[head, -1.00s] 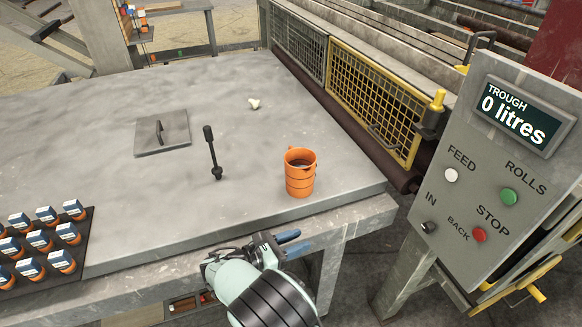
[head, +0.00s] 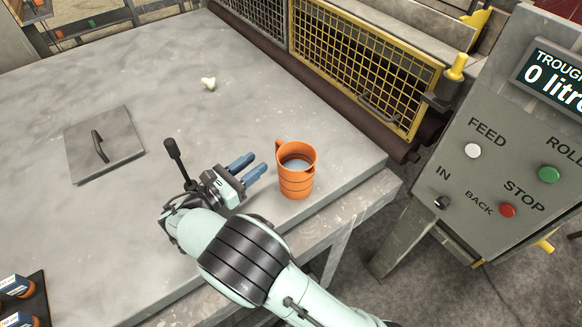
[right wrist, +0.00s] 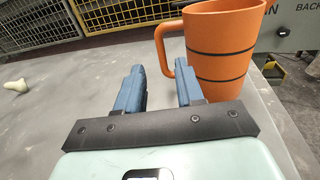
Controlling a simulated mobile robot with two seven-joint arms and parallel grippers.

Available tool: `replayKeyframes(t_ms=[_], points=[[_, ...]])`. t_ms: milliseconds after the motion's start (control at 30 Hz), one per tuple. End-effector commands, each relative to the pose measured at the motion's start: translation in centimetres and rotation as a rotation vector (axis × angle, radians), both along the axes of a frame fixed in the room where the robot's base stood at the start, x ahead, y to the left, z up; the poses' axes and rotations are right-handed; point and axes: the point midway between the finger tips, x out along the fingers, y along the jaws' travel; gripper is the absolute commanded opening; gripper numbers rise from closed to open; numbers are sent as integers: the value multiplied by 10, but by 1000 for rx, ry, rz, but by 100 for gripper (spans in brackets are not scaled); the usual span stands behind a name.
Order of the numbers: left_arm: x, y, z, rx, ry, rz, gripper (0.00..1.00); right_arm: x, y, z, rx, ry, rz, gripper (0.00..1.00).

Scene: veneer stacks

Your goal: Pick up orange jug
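The orange jug (head: 297,181) stands upright near the right corner of the grey table, with dark bands and pale liquid visible inside. In the head view its handle is at its upper left. My right gripper (head: 255,169) is just left of the jug, low over the table, its blue fingers apart with nothing between them. In the right wrist view the jug (right wrist: 217,60) is right of the fingers (right wrist: 158,88), and its handle lies just beyond the right finger. Whether that finger touches the handle I cannot tell. My left gripper is out of view.
A dark upright lever (head: 178,160) stands behind my right gripper. A grey plate with a handle (head: 105,150) and a small pale lump (head: 208,83) lie on the table (head: 150,235). A yellow mesh guard (head: 365,75) and a control panel (head: 500,150) stand beyond its edge.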

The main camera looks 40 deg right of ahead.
Motion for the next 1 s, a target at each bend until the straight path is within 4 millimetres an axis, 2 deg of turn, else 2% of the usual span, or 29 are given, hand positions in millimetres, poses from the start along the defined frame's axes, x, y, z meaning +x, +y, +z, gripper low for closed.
replayKeyframes(t_ms=[100,433,700,967,1000], points=[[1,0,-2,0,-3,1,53,1,-21,-1,1,0,-3,37],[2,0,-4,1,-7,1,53,2,-44,1,0,0,-1,37],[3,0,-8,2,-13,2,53,3,-83,5,0,-1,-2,37],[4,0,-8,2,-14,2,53,4,-88,6,0,0,1,37],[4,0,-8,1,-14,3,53,4,-88,6,0,0,1,27]])
